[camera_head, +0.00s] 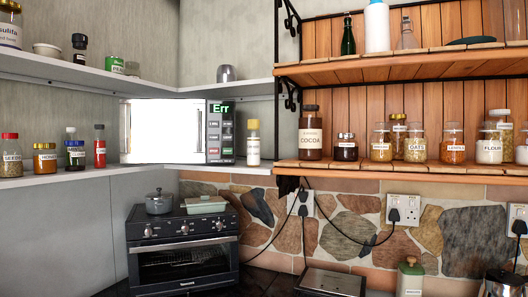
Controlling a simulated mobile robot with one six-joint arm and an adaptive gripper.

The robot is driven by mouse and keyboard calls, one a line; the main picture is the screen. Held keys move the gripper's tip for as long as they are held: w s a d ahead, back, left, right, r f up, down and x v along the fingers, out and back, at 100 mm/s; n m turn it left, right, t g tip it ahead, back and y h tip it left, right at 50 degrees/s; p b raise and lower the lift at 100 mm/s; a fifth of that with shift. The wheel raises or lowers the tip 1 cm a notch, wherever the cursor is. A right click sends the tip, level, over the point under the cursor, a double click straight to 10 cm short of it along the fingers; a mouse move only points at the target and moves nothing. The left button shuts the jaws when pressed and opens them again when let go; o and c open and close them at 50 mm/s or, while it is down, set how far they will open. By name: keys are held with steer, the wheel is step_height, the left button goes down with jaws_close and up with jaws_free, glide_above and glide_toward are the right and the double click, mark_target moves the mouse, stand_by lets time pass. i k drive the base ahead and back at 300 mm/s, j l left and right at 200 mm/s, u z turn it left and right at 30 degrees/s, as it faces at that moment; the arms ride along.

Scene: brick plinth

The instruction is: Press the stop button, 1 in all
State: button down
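A white microwave (165,132) stands on the white corner shelf, its bright door facing me. Its dark control panel (221,134) is on the right side of its front. The display (221,108) at the top of the panel reads "Err" in green. Several small buttons sit below the display. Their labels are too small to read, so I cannot tell which one is the stop button. My gripper is not in view.
A jar with a yellow lid (253,143) stands just right of the microwave. Spice jars (75,150) stand to its left. A black toaster oven (182,250) with a pot on top is below. Wooden shelves (400,167) with jars are at right. Black cables hang along the stone wall.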

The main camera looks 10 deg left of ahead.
mark_target(212, 151)
steer(key=i+j+z, duration=0.1)
steer(key=i+j, duration=0.8)
steer(key=j, duration=0.3)
steer(key=l+z, duration=0.05)
